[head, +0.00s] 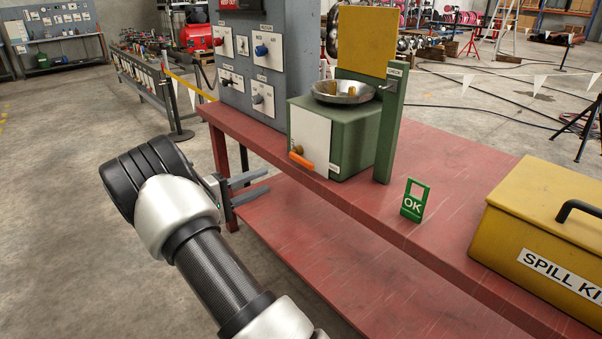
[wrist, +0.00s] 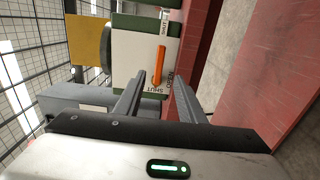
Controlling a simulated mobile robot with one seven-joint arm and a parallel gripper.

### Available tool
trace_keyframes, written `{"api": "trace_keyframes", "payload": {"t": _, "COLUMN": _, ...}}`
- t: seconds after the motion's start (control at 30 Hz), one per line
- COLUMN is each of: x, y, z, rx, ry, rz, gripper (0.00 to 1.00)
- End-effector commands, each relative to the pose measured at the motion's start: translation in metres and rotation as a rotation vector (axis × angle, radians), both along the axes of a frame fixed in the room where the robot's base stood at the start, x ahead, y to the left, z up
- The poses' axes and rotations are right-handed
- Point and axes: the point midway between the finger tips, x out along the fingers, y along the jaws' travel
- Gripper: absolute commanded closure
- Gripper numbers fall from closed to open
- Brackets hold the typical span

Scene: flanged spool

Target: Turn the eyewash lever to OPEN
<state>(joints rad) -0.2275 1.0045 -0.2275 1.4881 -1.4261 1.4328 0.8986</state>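The eyewash unit is a green box (head: 362,130) with a metal bowl (head: 343,92) on top. Its white front panel (head: 312,135) bears an orange lever (head: 302,161), lying nearly level and sloping slightly down to the right in the head view. In the wrist view the lever (wrist: 159,62) stands almost upright. In the wrist view the lever shows beyond the gap between my fingers (wrist: 160,92).
The unit stands on a red bench (head: 440,220) with a lower shelf (head: 300,230). A green post (head: 389,130), an OK sign (head: 414,201) and a yellow spill kit box (head: 540,225) are right of it. A grey control panel (head: 262,60) stands behind left.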

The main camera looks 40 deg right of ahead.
Motion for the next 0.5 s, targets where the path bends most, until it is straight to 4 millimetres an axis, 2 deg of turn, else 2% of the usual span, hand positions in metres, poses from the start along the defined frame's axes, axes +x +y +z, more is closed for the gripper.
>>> {"api": "trace_keyframes", "payload": {"t": 0.17, "x": 0.003, "y": -0.019, "z": -0.002, "rx": -0.010, "ry": -0.003, "rz": 0.001, "gripper": 0.64}}
{"api": "trace_keyframes", "payload": {"t": 0.5, "x": 0.007, "y": -0.091, "z": -0.003, "rx": -0.007, "ry": -0.002, "rz": -0.001, "gripper": 0.64}}
